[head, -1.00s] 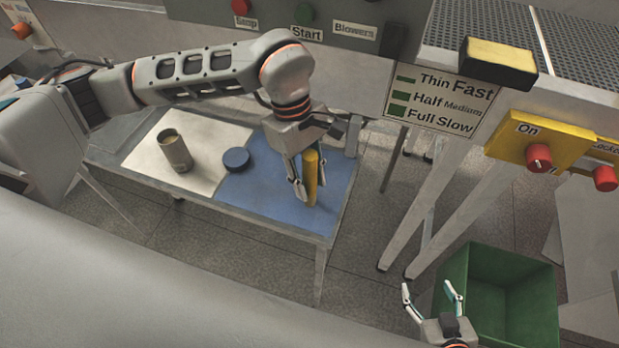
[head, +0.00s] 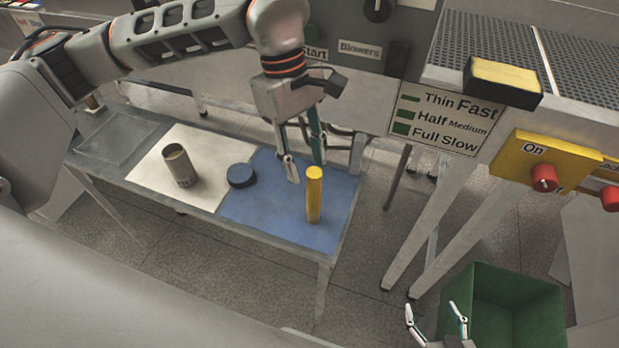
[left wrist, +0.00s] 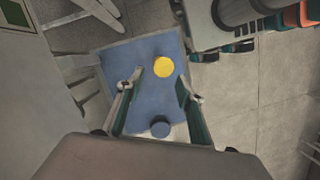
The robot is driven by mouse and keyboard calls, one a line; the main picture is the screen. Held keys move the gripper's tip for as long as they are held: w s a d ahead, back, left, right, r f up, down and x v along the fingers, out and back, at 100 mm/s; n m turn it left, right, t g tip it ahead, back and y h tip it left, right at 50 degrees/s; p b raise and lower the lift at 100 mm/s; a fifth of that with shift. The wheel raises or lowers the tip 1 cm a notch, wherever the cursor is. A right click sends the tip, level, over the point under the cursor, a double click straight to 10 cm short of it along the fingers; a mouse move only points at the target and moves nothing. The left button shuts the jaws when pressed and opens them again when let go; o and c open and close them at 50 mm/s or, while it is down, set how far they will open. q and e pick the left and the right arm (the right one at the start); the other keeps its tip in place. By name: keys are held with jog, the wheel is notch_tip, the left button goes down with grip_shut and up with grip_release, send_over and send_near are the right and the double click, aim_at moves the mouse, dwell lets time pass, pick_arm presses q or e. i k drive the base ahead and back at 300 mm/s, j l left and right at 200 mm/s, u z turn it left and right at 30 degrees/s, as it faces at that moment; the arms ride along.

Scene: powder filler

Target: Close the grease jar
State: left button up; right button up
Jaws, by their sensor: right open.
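The open grease jar (head: 180,166) stands upright on the white mat of the small table. A dark blue round lid (head: 241,175) lies flat beside it, near the border with the blue mat; a blue disc, apparently this lid (left wrist: 160,129), shows low in the left wrist view. A yellow cylinder (head: 314,195) stands upright on the blue mat; its round top (left wrist: 163,67) shows in the left wrist view. My right gripper (head: 436,312) is open and empty at the bottom right.
A green bin (head: 510,310) stands on the floor at the right. A machine with a label panel (head: 437,118) and a yellow switch box (head: 550,165) rises behind the table. The blue mat (head: 265,213) is clear in front of the cylinder.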

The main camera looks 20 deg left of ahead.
aim_at(177, 160)
jog(key=k+j, duration=0.2)
jog(key=j, duration=0.15)
jog(key=k+j, duration=0.25)
jog(key=j, duration=0.15)
jog(key=k+j, duration=0.2)
jog(key=j, duration=0.15)
